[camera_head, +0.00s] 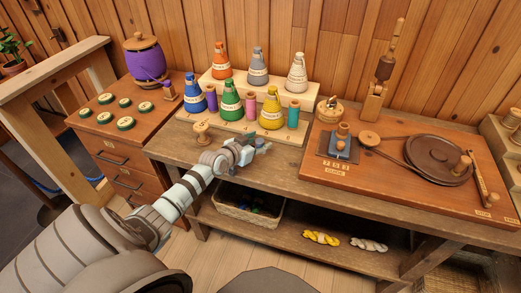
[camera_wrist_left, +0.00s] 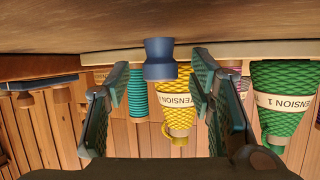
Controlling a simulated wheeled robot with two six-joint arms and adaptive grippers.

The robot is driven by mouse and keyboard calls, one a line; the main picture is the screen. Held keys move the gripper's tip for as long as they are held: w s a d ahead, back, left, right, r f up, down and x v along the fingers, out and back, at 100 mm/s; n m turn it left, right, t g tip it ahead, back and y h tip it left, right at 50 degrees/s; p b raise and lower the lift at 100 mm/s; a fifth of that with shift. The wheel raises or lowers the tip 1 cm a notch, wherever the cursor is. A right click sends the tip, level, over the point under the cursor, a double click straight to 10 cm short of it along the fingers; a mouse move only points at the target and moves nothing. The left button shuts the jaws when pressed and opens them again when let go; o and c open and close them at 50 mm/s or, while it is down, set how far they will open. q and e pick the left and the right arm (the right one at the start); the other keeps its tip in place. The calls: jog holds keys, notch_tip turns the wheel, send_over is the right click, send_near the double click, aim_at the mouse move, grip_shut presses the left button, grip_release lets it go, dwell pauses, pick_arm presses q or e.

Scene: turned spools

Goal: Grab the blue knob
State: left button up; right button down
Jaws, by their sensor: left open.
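The dark blue knob (camera_wrist_left: 159,60) shows in the left wrist view, which is upside down. It has a waisted shape and stands on the table in front of the yellow cone (camera_wrist_left: 178,98). My left gripper (camera_wrist_left: 153,88) is open, with one finger on each side of the knob in that picture; I see no finger touching it. In the head view my left gripper (camera_head: 246,149) reaches over the table's front edge below the yellow cone (camera_head: 271,110). A small bluish shape is at its tip there, and I cannot tell whether it is knob or finger. My right gripper is not in view.
Coloured cones, including a green one (camera_head: 230,100), and spools stand on steps behind the gripper. To the right, a wooden board (camera_head: 400,190) carries a dark disc (camera_head: 437,160) and a small blue piece (camera_head: 341,147).

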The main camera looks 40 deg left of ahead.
pick_arm(q)
jog(key=shift+r, duration=0.1)
jog(key=c, duration=0.9)
